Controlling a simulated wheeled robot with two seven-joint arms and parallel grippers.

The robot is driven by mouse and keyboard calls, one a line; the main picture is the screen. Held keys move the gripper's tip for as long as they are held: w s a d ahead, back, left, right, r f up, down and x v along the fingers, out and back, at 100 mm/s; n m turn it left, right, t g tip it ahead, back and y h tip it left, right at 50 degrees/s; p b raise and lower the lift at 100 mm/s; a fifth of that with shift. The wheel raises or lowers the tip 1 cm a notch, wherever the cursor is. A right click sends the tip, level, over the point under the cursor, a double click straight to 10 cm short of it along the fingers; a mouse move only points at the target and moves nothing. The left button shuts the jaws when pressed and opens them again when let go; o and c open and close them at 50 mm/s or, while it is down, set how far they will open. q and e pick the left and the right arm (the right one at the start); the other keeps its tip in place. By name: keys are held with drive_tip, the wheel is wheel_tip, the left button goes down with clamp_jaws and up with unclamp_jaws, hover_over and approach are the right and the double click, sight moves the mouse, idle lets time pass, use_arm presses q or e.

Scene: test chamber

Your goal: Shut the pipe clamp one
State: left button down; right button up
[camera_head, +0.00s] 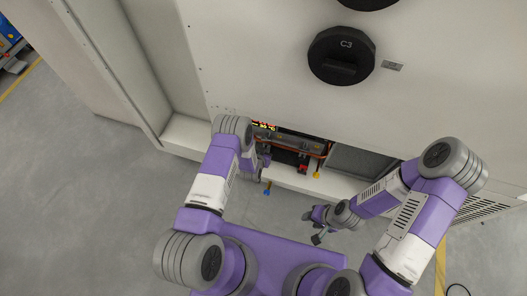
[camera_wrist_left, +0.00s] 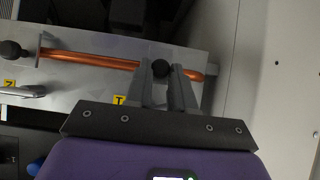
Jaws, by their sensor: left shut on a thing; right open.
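The copper pipe (camera_wrist_left: 95,60) runs across a grey metal plate in the left wrist view. A small yellow tag (camera_wrist_left: 119,100), which seems to read 1, sits below it. A black ball knob (camera_wrist_left: 160,68), apparently the handle end of pipe clamp one, lies between the fingertips of my left gripper (camera_wrist_left: 164,71), which is shut on it. The fingers cover most of this clamp, so its angle is hard to tell. In the head view my left gripper (camera_head: 262,163) is at the cabinet's low opening. My right gripper (camera_head: 313,226) is open and empty outside, over the floor.
Another black knob (camera_wrist_left: 11,50) and a metal handle (camera_wrist_left: 24,91) with a yellow tag 2 are at the left. The white cabinet (camera_head: 260,60) with a black C3 dial (camera_head: 341,56) rises above the opening. Red (camera_head: 302,169) and yellow (camera_head: 317,175) parts sit inside it. The floor in front is clear.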

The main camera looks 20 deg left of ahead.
use_arm(q)
drive_tip(key=shift+w+r+g, duration=0.15)
drive_tip(key=shift+r+g, duration=0.05)
drive_tip(key=shift+g, duration=0.4)
drive_tip(key=c, duration=1)
unclamp_jaws()
drive_tip(key=shift+r, duration=0.15)
drive_tip(key=p+v, duration=0.2)
drive_tip(key=v, duration=0.5)
drive_tip(key=shift+r+p, duration=0.1)
drive_tip(key=shift+p, duration=0.3)
